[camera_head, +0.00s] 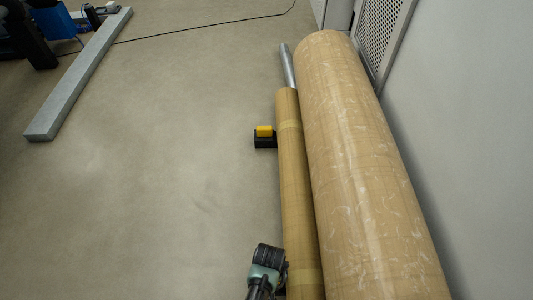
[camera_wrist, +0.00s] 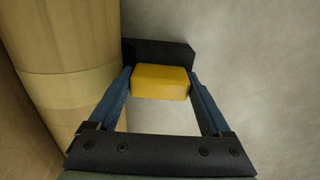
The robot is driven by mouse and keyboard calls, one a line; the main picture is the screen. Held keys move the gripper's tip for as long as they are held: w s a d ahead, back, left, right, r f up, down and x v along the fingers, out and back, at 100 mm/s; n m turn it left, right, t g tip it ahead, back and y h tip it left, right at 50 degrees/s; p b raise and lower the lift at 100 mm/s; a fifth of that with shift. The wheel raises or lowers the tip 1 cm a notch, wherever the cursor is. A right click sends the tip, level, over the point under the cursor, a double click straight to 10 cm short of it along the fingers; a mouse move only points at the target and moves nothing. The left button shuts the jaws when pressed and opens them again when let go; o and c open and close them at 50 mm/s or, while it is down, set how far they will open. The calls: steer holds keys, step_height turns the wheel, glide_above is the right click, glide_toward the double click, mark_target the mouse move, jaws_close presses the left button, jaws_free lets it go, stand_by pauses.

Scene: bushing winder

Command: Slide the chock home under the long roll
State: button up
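A slim brown roll (camera_head: 292,190) lies beside a much thicker brown roll (camera_head: 360,170); I cannot tell which is the long roll. A black chock with a yellow block on top (camera_head: 264,138) stands at the slim roll's left side. In the wrist view, my gripper (camera_wrist: 160,78) has its blue fingers against both sides of the yellow block of a chock (camera_wrist: 160,82). This chock's black base lies beyond the block, its left end at or very near the slim roll (camera_wrist: 70,75); contact is unclear. In the head view my wrist hides this chock and the fingers.
A grey wall (camera_head: 475,110) and a perforated panel (camera_head: 380,30) stand behind the thick roll. A silver core (camera_head: 287,65) sticks out of the slim roll's far end. A grey beam (camera_head: 80,75) and a dark cable lie far left. The floor between is clear.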

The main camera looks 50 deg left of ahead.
steer(key=shift+o, duration=1.1)
step_height(320, 180, up, 13)
steer(key=p, duration=1)
